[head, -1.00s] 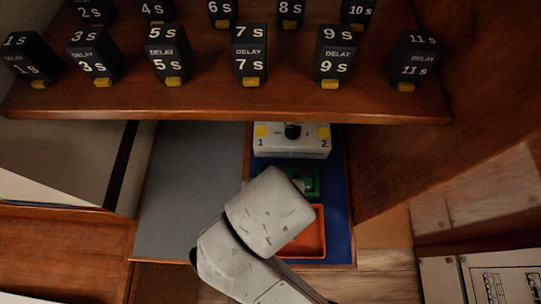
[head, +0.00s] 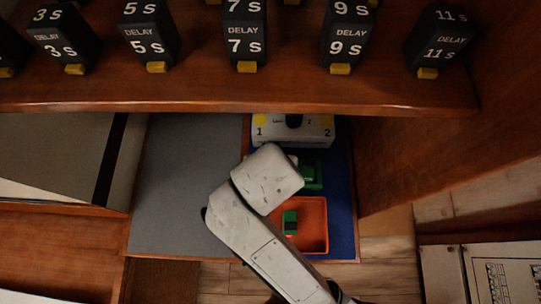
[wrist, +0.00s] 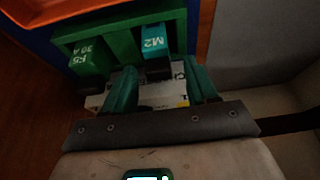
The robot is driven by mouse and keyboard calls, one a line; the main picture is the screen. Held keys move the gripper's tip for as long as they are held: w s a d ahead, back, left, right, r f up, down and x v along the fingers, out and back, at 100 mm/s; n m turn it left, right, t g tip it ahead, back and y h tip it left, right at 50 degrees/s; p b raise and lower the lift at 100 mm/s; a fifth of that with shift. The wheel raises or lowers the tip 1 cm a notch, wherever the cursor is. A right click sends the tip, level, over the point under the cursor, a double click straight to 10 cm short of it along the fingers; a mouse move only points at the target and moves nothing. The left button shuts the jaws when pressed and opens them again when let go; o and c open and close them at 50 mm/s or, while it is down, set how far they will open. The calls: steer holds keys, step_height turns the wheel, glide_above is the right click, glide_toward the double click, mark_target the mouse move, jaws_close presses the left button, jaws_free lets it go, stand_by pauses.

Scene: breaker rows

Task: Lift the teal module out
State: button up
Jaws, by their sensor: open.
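The teal module (wrist: 156,41), marked M2, sits in a green holder (wrist: 118,38) in the wrist view. My gripper (wrist: 160,70) is open, its two green fingers pointing at the holder, with the teal module in line with the gap between their tips. I cannot tell whether the module is between the tips or just beyond them. A dark green module (wrist: 86,54) marked K5 30 A stands to the left in the same holder. In the head view part of the green holder (head: 312,174) shows; my arm hides the gripper and the teal module there.
An orange tray (head: 316,244) with a green block (head: 290,222) lies in front of the holder. A white box (head: 270,134) with a black knob stands behind. A wooden shelf (head: 200,92) with several black delay blocks overhangs the back. Grey surface (head: 180,190) at left is clear.

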steer(key=shift+x, duration=1.2)
steer(key=shift+c, duration=0.4)
jaws_close()
